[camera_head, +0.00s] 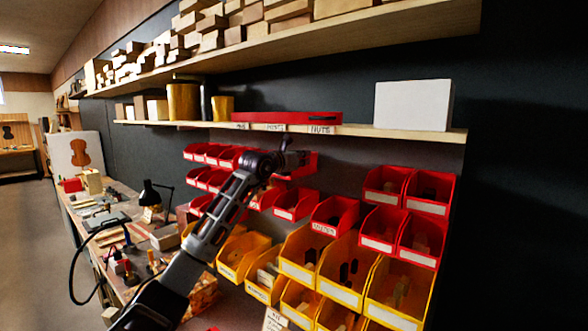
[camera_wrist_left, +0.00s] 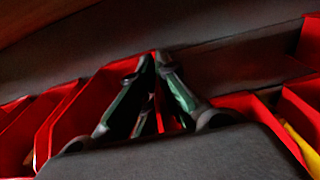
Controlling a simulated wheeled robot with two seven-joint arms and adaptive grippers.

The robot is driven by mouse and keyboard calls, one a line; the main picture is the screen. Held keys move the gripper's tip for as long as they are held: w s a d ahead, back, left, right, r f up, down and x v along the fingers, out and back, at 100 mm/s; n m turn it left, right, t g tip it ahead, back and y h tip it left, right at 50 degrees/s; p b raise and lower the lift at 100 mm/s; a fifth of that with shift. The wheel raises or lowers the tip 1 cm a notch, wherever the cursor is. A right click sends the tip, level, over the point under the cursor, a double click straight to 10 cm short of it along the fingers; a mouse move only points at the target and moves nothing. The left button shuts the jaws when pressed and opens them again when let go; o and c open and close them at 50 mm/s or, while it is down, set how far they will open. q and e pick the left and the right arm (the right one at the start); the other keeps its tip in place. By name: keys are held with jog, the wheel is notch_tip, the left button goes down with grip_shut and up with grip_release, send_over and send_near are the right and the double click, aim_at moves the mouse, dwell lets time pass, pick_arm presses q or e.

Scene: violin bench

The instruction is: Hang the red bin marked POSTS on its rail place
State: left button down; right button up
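My left gripper (camera_head: 290,156) reaches up to the upper row of red bins on the dark wall. A red bin (camera_head: 308,166) sits right behind and beside it, partly hidden by the gripper. In the left wrist view my fingertips (camera_wrist_left: 156,62) come close together at the rim of a red bin (camera_wrist_left: 92,105), with only a thin gap between them; they look closed on its thin wall. Its label is hidden, so I cannot read POSTS on it, nor tell whether it hangs on the rail. My right gripper is not in view.
More red bins (camera_head: 295,204) hang below, with another group (camera_head: 385,186) to the right. Large yellow bins (camera_head: 314,252) stand lower. A shelf (camera_head: 400,133) with a red box (camera_head: 287,117) and a white block (camera_head: 413,104) runs just above the gripper. A cluttered bench (camera_head: 130,215) lies left.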

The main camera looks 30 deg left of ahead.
pick_arm(q)
jog(key=shift+w, duration=0.25)
dwell(0.5)
jog(key=shift+w+p, duration=0.25)
jog(key=shift+p, duration=0.1)
dwell(0.4)
jog(key=shift+w, duration=0.3)
dwell(0.5)
jog(key=shift+w+d+p, duration=0.1)
jog(key=shift+w+p, duration=0.2)
jog(key=shift+p, duration=0.05)
dwell(0.5)
jog(key=shift+f, duration=0.2)
dwell(0.5)
jog(key=shift+f+b, duration=0.3)
jog(key=shift+b, duration=0.1)
jog(key=shift+f+b, duration=0.35)
jog(key=shift+f, duration=0.05)
dwell(0.7)
jog(key=c, duration=1.6)
grip_release()
jog(key=shift+o, duration=0.2)
